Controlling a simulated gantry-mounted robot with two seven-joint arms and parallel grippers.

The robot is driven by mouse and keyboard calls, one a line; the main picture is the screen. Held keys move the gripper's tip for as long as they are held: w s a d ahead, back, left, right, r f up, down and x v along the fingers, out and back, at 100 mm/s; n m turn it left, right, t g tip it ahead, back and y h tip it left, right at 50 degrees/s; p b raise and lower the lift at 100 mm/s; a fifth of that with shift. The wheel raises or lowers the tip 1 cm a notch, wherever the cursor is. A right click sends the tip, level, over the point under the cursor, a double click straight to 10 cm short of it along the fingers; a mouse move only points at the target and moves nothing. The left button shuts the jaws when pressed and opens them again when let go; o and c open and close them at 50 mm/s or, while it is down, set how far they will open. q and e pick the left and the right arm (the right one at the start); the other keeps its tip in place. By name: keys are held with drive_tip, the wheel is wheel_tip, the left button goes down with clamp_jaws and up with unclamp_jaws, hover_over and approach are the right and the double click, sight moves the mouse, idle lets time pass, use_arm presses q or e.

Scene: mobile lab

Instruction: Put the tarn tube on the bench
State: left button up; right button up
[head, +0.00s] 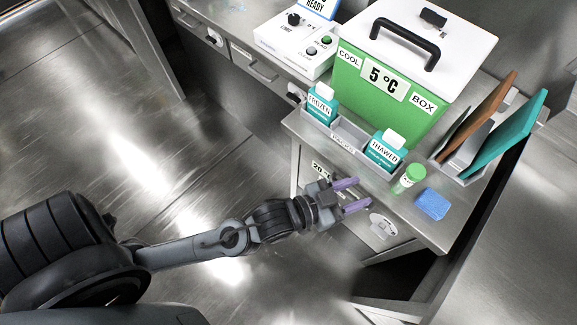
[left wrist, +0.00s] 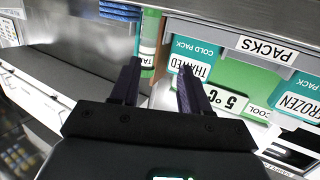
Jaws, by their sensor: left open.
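My left gripper (head: 358,194) is open and empty, with purple-grey fingers, left of the tube by the bench's front edge. In the left wrist view its fingers (left wrist: 160,72) are spread with a gap between them. My right gripper is not in view.
A grey packs holder (head: 345,143) holds a frozen pack (head: 321,104) and a thawed pack (head: 385,151). Behind it stands a green cool box (head: 372,92). The blue sponge (head: 432,203) lies right of the tube. Upright boards (head: 510,130) stand in a rack behind.

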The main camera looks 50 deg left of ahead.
use_arm(q)
drive_tip(key=s+a+f+n+g+y, duration=0.1)
drive_tip(key=s+a+f+g+y, duration=0.3)
drive_tip(key=f, duration=0.5)
drive_tip(key=s+a+g, duration=0.1)
drive_tip(key=a+g, duration=0.1)
drive_tip(key=a, duration=0.1)
drive_tip(key=shift+s+a, duration=0.25)
drive_tip(key=shift+s, duration=0.1)
drive_tip(key=s+a+f+g, duration=0.1)
drive_tip(key=s+a+g, duration=0.1)
drive_tip(key=s, duration=0.1)
drive_tip(key=s+a+f+n+g+y, duration=0.1)
drive_tip(key=s+a+f, duration=0.1)
drive_tip(key=s, duration=0.1)
drive_tip(key=s+a+f+g+y, duration=0.1)
drive_tip(key=s+a+g, duration=0.1)
drive_tip(key=s, duration=0.1)
drive_tip(key=shift+s+a+f+g, duration=0.1)
drive_tip(key=shift+s+f+g, duration=0.2)
drive_tip(key=shift+s, duration=0.05)
drive_tip(key=shift+c, duration=0.2)
drive_tip(key=shift+n, duration=0.3)
